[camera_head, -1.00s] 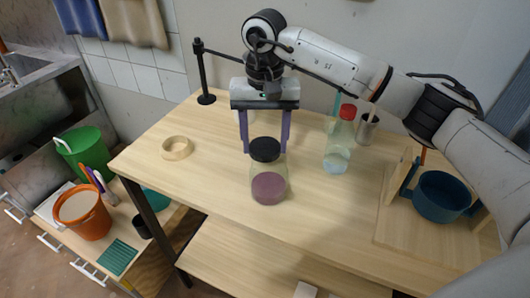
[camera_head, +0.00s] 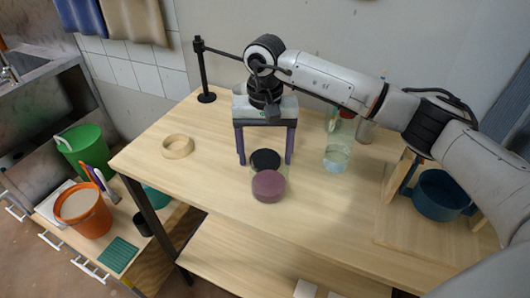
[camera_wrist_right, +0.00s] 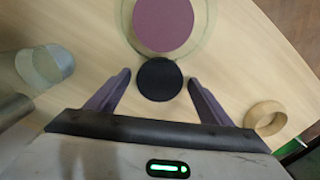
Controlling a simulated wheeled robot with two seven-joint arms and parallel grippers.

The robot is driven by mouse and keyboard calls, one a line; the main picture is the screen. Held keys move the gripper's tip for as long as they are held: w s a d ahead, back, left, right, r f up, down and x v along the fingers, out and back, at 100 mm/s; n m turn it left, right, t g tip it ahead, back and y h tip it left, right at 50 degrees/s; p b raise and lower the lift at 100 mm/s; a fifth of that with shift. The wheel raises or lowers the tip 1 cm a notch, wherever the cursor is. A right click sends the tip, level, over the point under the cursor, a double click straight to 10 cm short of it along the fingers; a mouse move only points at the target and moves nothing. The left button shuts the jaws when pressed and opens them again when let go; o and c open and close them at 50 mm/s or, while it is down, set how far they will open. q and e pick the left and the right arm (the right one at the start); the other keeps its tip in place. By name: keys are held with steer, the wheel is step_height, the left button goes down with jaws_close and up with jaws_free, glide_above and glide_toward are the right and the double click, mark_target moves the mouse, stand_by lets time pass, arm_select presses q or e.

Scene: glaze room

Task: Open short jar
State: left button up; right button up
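My right gripper (camera_head: 265,163) comes down from behind, with one purple finger on each side of the lid. In the right wrist view the lid (camera_wrist_right: 160,79) lies between the open fingertips (camera_wrist_right: 159,76), with a narrow gap on both sides. The purple contents (camera_wrist_right: 163,22) show beyond it inside a glass outline. My left gripper is not in view.
A clear bottle (camera_head: 337,158) stands right of the jar, its upper part partly behind my right arm. A wooden ring (camera_head: 177,147) lies on the left. A blue pot (camera_head: 440,196) sits on a wooden stand at right. The table front is clear.

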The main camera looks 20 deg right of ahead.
step_height(320, 180, up, 12)
steer(key=b, duration=0.1)
stand_by(0.5)
